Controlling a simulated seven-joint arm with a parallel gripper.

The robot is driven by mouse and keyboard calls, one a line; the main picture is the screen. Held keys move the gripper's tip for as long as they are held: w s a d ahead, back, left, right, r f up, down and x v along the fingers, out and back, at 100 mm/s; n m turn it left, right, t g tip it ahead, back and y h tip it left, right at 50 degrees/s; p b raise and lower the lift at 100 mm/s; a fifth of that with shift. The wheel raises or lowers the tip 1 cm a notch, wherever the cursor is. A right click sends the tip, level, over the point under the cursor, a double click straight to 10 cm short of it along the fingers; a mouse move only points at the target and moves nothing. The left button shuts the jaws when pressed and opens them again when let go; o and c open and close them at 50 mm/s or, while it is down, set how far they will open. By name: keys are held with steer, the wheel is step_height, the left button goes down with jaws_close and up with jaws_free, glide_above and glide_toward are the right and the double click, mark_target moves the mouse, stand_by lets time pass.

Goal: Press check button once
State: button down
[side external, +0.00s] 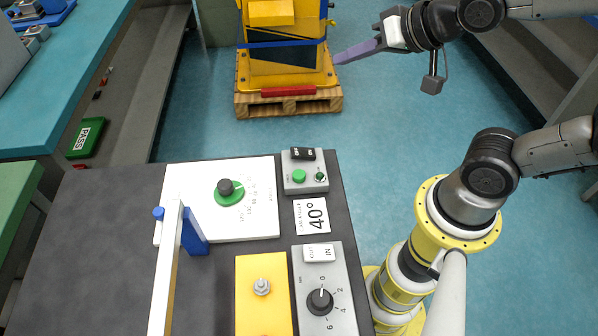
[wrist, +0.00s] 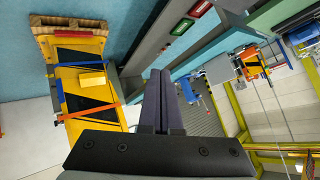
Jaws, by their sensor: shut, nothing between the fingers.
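A small grey control box (side external: 305,187) sits at the back right of the dark table. It carries a round green button (side external: 299,176), a small dark-topped switch (side external: 320,176) and a black display (side external: 303,154). The labels on the box are too small to read, so I cannot tell which control is marked check. My gripper (side external: 340,58) is high at the upper right of the side view, well away from the box, with its purple fingers pointing left. In the wrist view my gripper (wrist: 160,72) has its fingers together with nothing between them. The box is not in the wrist view.
A yellow machine (side external: 280,70) stands on a pallet behind.

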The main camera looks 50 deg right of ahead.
steer(key=w+a+f+m+y, duration=0.1)
steer(key=w+a+f+y, duration=0.1)
steer(key=w+a+f, duration=0.35)
steer(key=n+g, duration=0.1)
steer(key=g, duration=0.1)
glide_above(304, 176)
step_height(304, 176, down, 8)
steer(key=shift+r, duration=0.2)
steer(key=shift+f, duration=0.15)
steer(key=shift+f, duration=4.25)
steer(key=shift+f, duration=0.15)
steer(key=shift+f, duration=0.25)
